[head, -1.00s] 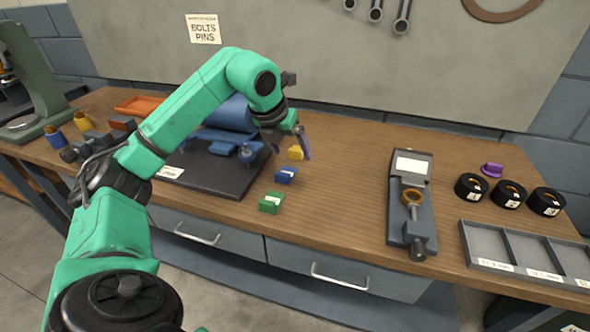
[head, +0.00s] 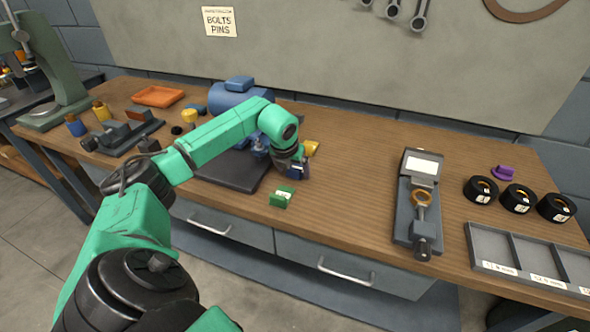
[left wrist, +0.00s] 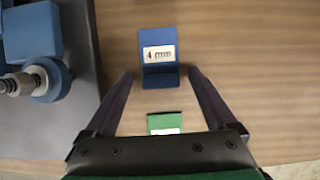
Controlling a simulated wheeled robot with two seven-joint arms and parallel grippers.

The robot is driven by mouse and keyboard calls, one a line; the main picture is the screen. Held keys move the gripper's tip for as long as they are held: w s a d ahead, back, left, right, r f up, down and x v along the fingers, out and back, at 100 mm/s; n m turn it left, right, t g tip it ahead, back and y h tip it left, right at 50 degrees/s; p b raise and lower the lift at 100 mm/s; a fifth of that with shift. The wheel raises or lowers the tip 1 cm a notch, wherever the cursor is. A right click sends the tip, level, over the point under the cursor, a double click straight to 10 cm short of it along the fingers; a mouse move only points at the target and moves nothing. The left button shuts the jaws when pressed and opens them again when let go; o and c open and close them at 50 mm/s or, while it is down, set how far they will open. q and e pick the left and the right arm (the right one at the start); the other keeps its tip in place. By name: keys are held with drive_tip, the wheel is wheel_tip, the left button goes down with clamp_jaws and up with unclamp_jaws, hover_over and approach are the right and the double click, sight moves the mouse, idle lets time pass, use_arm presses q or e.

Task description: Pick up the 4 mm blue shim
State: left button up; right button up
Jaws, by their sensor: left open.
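The blue shim (left wrist: 159,56), labelled "4 mm", lies on the wooden bench in the left wrist view, just ahead of and between the spread fingers. In the head view the blue shim (head: 303,168) is mostly hidden by my left gripper (head: 296,172). The left gripper also shows in the left wrist view (left wrist: 158,76); it is open and empty, with its fingers either side of the near end of the shim. I cannot tell whether a finger touches it. My right gripper is not in view.
A green shim (head: 282,197) lies nearer the bench edge, and a yellow one (head: 311,148) lies behind. A dark plate (head: 232,176) with a blue casing (head: 240,97) is on the left. A gauge (head: 418,200) stands right; bench between is clear.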

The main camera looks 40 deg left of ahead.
use_arm(q)
drive_tip(key=c, duration=1.4)
drive_tip(key=shift+r, duration=0.15)
